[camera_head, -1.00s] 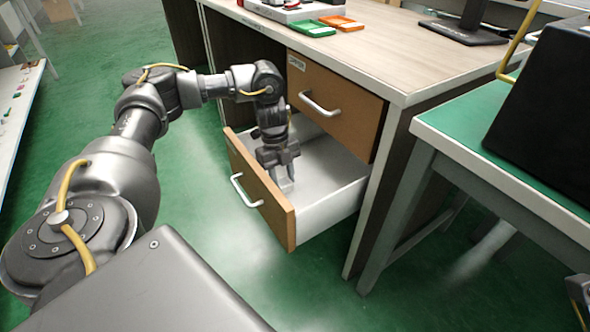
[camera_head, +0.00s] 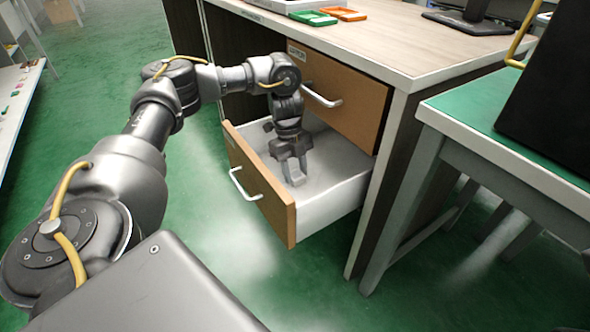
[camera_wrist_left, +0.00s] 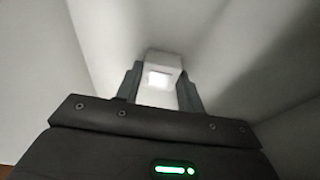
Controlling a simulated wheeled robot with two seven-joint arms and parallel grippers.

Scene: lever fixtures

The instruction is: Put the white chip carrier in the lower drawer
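The lower drawer (camera_head: 274,196) is pulled open, with a brown front, a bar handle and a white interior. My left gripper (camera_head: 294,178) points down inside the drawer's opening, between its walls. In the left wrist view, the white chip carrier (camera_wrist_left: 161,63) is a small pale block between the two fingers (camera_wrist_left: 160,92), which close on its sides. I cannot tell whether the carrier touches the drawer floor. In the head view the fingers mostly hide the carrier. My right gripper is not in view.
The closed upper drawer (camera_head: 345,108) with its handle is just above and behind my left wrist. A desk top (camera_head: 400,45) holds a green tray (camera_head: 313,18) and an orange tray (camera_head: 343,14). A green-topped table (camera_head: 480,110) stands at right. The floor left of the drawer is clear.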

